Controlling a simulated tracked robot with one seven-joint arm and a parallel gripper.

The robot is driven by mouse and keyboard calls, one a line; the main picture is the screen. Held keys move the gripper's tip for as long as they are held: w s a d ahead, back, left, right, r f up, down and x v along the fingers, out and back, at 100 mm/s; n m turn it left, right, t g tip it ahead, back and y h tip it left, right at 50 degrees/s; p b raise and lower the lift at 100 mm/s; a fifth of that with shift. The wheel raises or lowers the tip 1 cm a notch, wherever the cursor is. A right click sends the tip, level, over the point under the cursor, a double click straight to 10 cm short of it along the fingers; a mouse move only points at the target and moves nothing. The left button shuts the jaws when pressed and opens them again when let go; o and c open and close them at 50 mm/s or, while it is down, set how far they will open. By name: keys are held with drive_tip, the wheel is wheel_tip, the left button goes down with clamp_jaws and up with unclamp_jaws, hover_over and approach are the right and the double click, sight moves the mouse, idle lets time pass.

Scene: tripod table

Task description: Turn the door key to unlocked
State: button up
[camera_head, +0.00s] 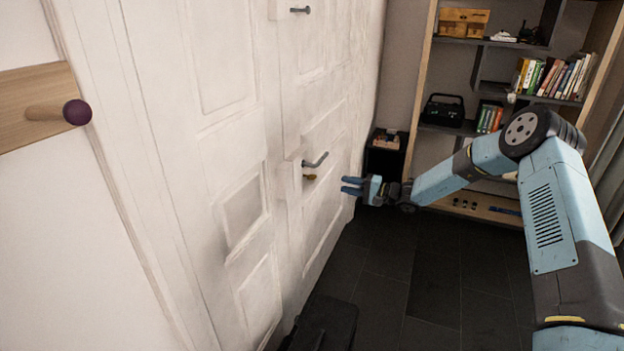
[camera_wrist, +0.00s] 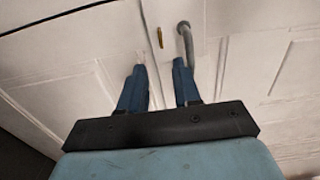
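The brass door key (camera_head: 309,177) sits in the white door (camera_head: 325,215), just below the grey lever handle (camera_head: 316,161). In the wrist view the key (camera_wrist: 160,38) shows as a thin brass piece, seen nearly edge-on, beside the curved handle (camera_wrist: 187,45). My gripper (camera_head: 343,186) is to the right of the key in the head view, with its blue fingers pointing at the door. In the wrist view the fingers (camera_wrist: 160,66) are apart with nothing between them. The key lies beyond the fingertips, roughly in line with the gap.
A wooden wall peg (camera_head: 55,112) is at the left. A second handle (camera_head: 300,10) is higher on the door. A bookshelf (camera_head: 470,42) with books and a radio stands behind my arm. A dark box (camera_head: 325,325) is on the floor by the door.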

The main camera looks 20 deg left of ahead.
sight(313, 176)
drive_tip(key=a, duration=0.9)
drive_tip(key=w+a, duration=0.1)
drive_tip(key=a, duration=0.3)
drive_tip(key=shift+w+a+f, duration=0.1)
drive_tip(key=shift+a, duration=0.3)
drive_tip(key=shift+c, duration=0.3)
clamp_jaws()
